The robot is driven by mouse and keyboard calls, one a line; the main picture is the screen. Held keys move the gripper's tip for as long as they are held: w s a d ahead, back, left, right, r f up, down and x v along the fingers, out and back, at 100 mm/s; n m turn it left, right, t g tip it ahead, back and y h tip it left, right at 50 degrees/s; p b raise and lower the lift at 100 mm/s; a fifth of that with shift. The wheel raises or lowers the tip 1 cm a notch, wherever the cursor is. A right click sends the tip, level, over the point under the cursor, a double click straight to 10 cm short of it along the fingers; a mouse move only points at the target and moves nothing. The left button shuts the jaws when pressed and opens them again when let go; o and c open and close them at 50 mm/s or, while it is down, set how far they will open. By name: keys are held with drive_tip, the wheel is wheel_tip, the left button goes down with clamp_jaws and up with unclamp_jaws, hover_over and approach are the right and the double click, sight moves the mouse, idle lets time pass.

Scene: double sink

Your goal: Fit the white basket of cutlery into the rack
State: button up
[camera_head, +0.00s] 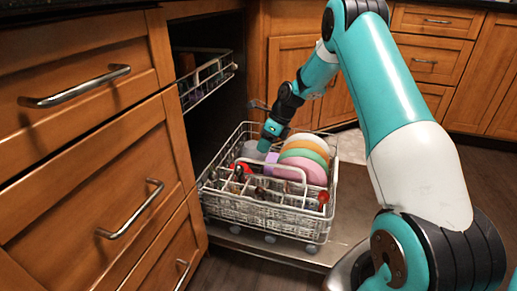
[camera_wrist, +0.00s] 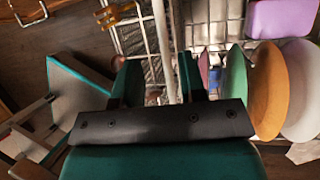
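The white basket (camera_head: 285,190) of cutlery has a raised handle and compartments with red-handled and dark pieces. It appears upright at the front of the wire rack (camera_head: 262,222); I cannot tell whether it is fully seated. My gripper (camera_head: 265,146) points down over the rack, close above the handle in the head view. In the wrist view its two teal fingers (camera_wrist: 161,80) stand apart, with a white bar (camera_wrist: 163,40), likely the basket's handle, running between them. No contact with the bar is visible. My gripper's body hides part of the basket in the wrist view.
Several coloured plates (camera_head: 304,155) stand in the rack behind the basket, beside a purple item (camera_head: 271,160). An upper rack (camera_head: 205,80) sticks out at the left. Wooden drawers (camera_head: 85,90) with metal handles border the left side. The open dishwasher door (camera_head: 345,215) lies under the rack.

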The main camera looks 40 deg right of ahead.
drive_tip(key=s+a+r+n+g+p, duration=0.1)
drive_tip(key=s+a+r+n, duration=0.4)
drive_tip(key=a+r+n, duration=0.3)
drive_tip(key=s+a+r+n, duration=0.4)
drive_tip(key=a+r+n, duration=0.3)
drive_tip(key=a+r, duration=0.15)
drive_tip(key=s+a+r+n, duration=0.1)
drive_tip(key=s+a+n, duration=0.3)
drive_tip(key=s+n, duration=0.3)
drive_tip(key=s+a+r+n+g, duration=0.1)
drive_tip(key=s+a+r+n, duration=0.1)
drive_tip(key=s+n, duration=0.5)
drive_tip(key=s+a+r+n, duration=0.2)
drive_tip(key=s+a+n, duration=0.3)
drive_tip(key=s, duration=0.5)
drive_tip(key=shift+s+a+n, duration=0.25)
drive_tip(key=shift+a+n, duration=0.05)
drive_tip(key=shift+n, duration=0.7)
drive_tip(key=shift+r, duration=0.1)
